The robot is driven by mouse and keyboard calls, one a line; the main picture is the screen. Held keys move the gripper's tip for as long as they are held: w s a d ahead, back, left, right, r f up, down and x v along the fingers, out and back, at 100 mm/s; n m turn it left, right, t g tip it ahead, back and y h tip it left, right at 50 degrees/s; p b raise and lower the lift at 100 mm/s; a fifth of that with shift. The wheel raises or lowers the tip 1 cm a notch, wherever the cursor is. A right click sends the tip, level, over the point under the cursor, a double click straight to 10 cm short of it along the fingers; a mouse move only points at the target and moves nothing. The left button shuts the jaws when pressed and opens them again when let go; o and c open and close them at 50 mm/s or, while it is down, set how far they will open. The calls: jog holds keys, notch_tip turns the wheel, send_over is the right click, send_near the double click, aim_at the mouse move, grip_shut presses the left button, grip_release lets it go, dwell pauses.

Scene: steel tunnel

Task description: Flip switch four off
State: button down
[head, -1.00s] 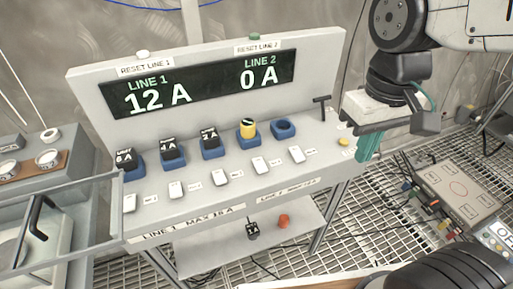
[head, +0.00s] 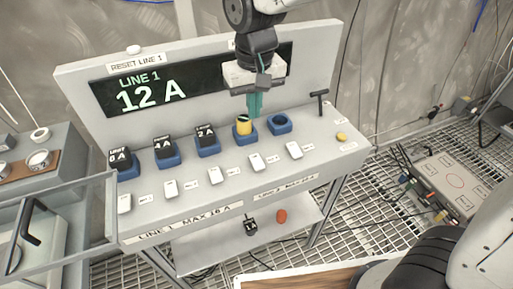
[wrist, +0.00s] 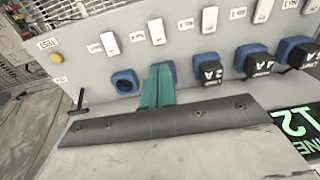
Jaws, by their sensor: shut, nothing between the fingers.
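Several white rocker switches stand in a row on the sloping grey console (head: 330,160). Their small labels are too blurred to read. Counted from the left in the head view, the fourth switch (head: 257,162) sits in front of the socket with the yellow plug (head: 243,126). In the wrist view this switch (wrist: 156,32) is just beyond my fingertips. My gripper (head: 255,112) is shut and empty, its green fingers pointing down above and behind the yellow plug, apart from the switch. In the wrist view the fingers (wrist: 158,75) hide that plug.
Black plugs marked 6A, 4A (head: 164,148) and 2A (head: 206,137) sit in blue sockets; another blue socket (head: 279,124) is empty. The display (head: 150,92) reads LINE 1 12 A; my arm covers its LINE 2 part. A black T-handle (head: 320,104) stands at the right.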

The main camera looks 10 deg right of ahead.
aim_at(254, 157)
jog(key=f, duration=1.4)
jog(key=shift+w, duration=0.25)
